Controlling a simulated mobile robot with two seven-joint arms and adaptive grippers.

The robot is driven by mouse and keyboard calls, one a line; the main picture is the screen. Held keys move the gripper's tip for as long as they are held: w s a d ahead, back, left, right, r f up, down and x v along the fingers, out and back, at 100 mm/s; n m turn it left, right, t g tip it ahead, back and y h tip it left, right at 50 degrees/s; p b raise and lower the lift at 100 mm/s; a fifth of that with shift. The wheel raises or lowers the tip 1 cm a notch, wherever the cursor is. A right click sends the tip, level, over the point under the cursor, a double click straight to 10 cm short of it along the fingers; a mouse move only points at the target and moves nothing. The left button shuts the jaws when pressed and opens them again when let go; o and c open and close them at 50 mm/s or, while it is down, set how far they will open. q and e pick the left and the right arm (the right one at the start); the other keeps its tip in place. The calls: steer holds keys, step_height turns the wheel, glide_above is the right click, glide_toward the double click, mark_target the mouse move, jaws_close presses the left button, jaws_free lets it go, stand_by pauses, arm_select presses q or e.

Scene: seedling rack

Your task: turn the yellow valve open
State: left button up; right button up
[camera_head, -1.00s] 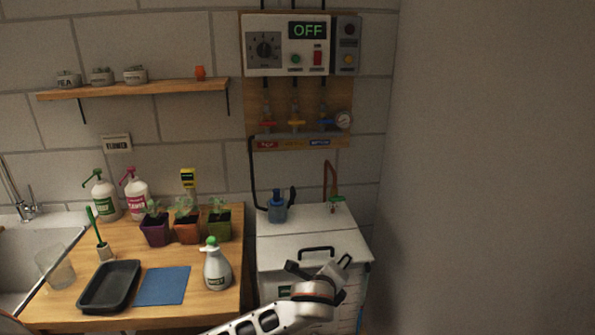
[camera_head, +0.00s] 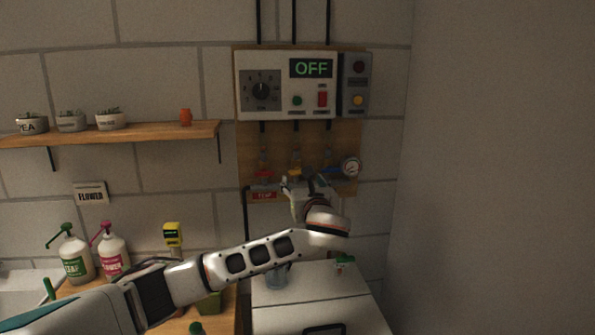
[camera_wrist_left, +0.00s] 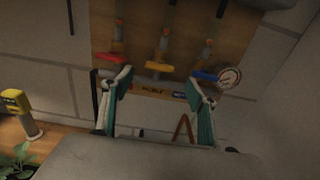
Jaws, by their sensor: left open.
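The yellow valve (camera_head: 294,172) is on the wooden wall board under the control box, between the red valve (camera_head: 264,175) and the blue valve (camera_head: 330,171). In the left wrist view its yellow handle (camera_wrist_left: 158,67) lies roughly crosswise on its pipe. My left gripper (camera_head: 303,186) is open and raised in front of the board. In the wrist view its fingertips (camera_wrist_left: 158,86) are spread to either side of the yellow handle and a little below it; I cannot tell the remaining depth. The gripper partly hides the lower board in the head view. My right gripper is not in view.
A gauge (camera_head: 351,167) is right of the blue valve. The control box (camera_head: 285,87) above reads OFF. Below stands a white cabinet (camera_head: 345,295) with a blue fitting (camera_head: 275,277) on top. A shelf (camera_head: 110,134) with pots is at left. A bare wall fills the right.

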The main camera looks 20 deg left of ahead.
mark_target(299, 172)
arm_select(q)
steer(key=shift+p+x, duration=0.55)
steer(key=shift+x, duration=3.05)
steer(key=shift+r, duration=0.1)
steer(key=c, duration=1.1)
